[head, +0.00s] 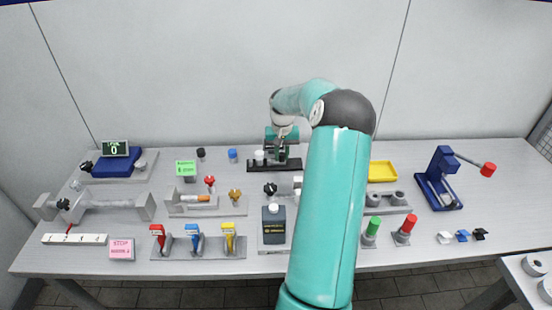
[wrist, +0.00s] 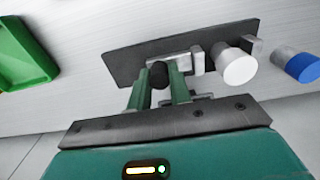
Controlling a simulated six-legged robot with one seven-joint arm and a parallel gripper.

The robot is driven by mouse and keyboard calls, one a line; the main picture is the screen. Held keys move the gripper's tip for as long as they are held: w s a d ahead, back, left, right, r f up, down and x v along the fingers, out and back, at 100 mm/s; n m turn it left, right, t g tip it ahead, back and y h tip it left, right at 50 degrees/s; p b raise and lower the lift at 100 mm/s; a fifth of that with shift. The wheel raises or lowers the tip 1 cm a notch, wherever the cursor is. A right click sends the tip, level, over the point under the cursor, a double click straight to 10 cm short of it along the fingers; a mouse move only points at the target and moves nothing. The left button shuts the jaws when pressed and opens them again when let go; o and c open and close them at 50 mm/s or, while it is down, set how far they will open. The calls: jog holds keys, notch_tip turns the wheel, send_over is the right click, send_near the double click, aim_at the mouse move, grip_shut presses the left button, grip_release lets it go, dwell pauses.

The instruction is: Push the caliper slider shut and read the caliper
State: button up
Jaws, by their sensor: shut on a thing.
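The caliper (head: 290,167) appears to be the dark flat base at the back middle of the table, and it also shows in the wrist view (wrist: 125,62). A pale grey slider block (wrist: 197,61) with a black knob (wrist: 158,74) sits on it. A white cylinder (wrist: 240,68) stands beside the block, in front of a grey fixed jaw (wrist: 254,46). I cannot tell whether block and cylinder touch. My gripper (wrist: 161,84) is shut on the black knob; it also shows in the head view (head: 282,150). No caliper reading is legible.
A blue-topped cylinder (wrist: 300,68) stands just beyond the fixed jaw. A green tray (wrist: 22,55) lies on the opposite side. A blue scale (head: 115,166) showing 0 and a green sign (head: 186,168) stand to the left. My arm hides the table right of the caliper.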

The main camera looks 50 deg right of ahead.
aim_at(273, 160)
jog(key=shift+s+a+f, duration=0.2)
jog(key=shift+s+f, duration=0.05)
dwell(0.4)
jog(key=shift+w+a+r, duration=0.15)
jog(key=shift+w+a, duration=0.75)
jog(key=shift+w, duration=0.25)
dwell(2.5)
jog(key=o, duration=1.2)
jog(key=shift+c, duration=0.2)
jog(key=shift+w+r, duration=0.1)
jog(key=shift+w, duration=0.05)
jog(key=shift+r, duration=0.1)
jog(key=shift+w+d+r, duration=0.1)
jog(key=shift+r, duration=0.5)
notch_tip(273, 160, up, 8)
jog(key=shift+s+f, duration=0.15)
jog(key=shift+s, duration=0.05)
dwell(0.8)
